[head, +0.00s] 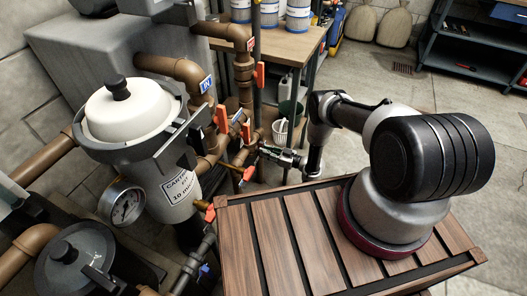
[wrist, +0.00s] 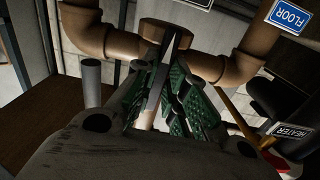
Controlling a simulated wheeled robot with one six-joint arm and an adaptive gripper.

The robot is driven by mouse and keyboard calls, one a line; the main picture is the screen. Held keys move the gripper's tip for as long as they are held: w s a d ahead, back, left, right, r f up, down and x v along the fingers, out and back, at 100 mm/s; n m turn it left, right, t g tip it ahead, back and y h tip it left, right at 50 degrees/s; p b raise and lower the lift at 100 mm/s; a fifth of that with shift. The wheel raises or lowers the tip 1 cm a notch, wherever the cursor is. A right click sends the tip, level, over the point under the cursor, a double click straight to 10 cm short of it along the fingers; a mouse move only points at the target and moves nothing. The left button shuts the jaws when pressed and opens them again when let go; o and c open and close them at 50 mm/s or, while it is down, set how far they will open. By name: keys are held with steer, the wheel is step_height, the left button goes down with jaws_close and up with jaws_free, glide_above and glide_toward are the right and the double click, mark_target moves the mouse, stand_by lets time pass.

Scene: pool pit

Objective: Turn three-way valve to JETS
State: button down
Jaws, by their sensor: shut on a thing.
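The three-way valve shows in the wrist view as a brown pipe body (wrist: 168,30) with pipe arms curving off left and right. A thin grey lever (wrist: 161,76) stands out from it toward me. My gripper (wrist: 172,92), with green ribbed pads, is shut on this lever, a pad on each side. A blue FLOOR label (wrist: 288,14) is on the right-hand pipe. Another label at the top edge is cut off, and I cannot read JETS anywhere. In the head view my gripper (head: 272,151) reaches left into the brown pipework; the lever is too small to make out there.
A white-lidded filter canister (head: 128,112) with a pressure gauge (head: 122,204) stands left of the pipes. Several orange-red handles, one at the upper pipe (head: 260,75), crowd the pipework. A HEATER label (wrist: 293,130) shows lower right. The slatted wooden top (head: 270,230) is clear at its left.

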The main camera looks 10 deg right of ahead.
steer(key=n, duration=1.1)
steer(key=shift+m, duration=0.4)
steer(key=c, duration=1.4)
jaws_free()
steer(key=shift+o, duration=0.2)
steer(key=v, duration=0.7)
